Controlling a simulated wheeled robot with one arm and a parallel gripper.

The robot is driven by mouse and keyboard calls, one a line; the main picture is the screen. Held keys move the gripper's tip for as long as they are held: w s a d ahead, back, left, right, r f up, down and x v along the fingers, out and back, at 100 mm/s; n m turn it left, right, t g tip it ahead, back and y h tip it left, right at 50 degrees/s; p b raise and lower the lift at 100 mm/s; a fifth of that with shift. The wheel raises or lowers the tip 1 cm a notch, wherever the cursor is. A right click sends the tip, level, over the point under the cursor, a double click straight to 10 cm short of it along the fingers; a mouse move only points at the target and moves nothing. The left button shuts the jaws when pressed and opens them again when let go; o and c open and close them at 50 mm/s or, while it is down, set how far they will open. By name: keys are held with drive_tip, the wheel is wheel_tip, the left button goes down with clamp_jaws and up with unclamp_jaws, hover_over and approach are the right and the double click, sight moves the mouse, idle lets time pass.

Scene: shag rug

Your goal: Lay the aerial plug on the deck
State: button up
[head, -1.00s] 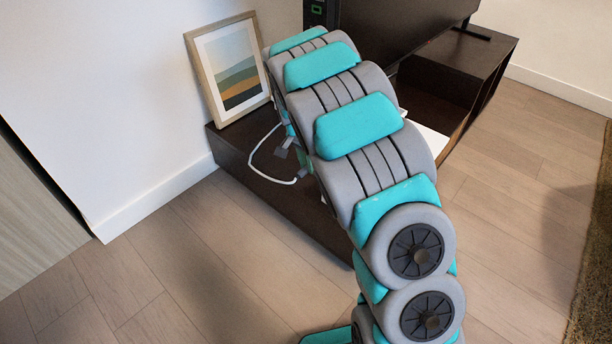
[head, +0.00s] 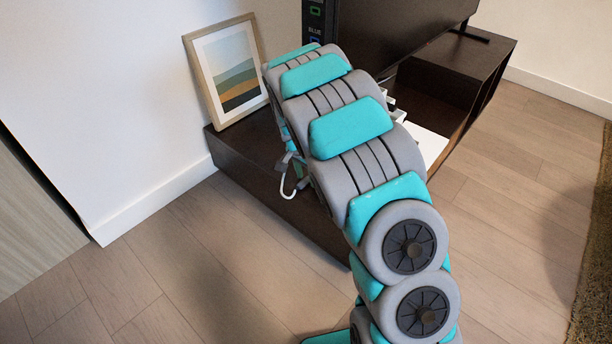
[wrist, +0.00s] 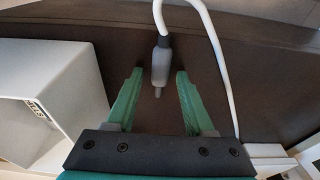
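The aerial plug (wrist: 163,62) is a grey plug with a thin tip on a white cable (wrist: 210,30). In the wrist view it is between my gripper's (wrist: 159,73) two green fingers, with a gap on each side. My gripper is open. The plug appears against the dark brown top of the low bench, which I take as the deck (wrist: 85,28); I cannot tell whether it touches.
A framed picture (head: 232,75) leans on the wall at the bench's left end. A dark screen (head: 400,35) stands behind my arm. A white box (wrist: 45,95) is left of my gripper in the wrist view. The wooden floor (head: 200,270) in front is clear.

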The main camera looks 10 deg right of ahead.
sight(301, 184)
drive_tip(key=shift+r, duration=0.15)
wheel_tip(301, 184, up, 12)
drive_tip(key=s+a+p, duration=0.1)
drive_tip(key=a, duration=0.1)
drive_tip(key=s+d+r+n, duration=0.25)
drive_tip(key=s+r, duration=0.25)
drive_tip(key=s, duration=0.3)
drive_tip(key=s+r+n+g+y, duration=0.1)
drive_tip(key=s+r+n+g, duration=0.2)
drive_tip(key=s, duration=3.1)
drive_tip(key=n, duration=0.5)
drive_tip(key=shift+s+a+y, duration=0.2)
drive_tip(key=shift+s+y, duration=0.1)
drive_tip(key=shift+r, duration=0.1)
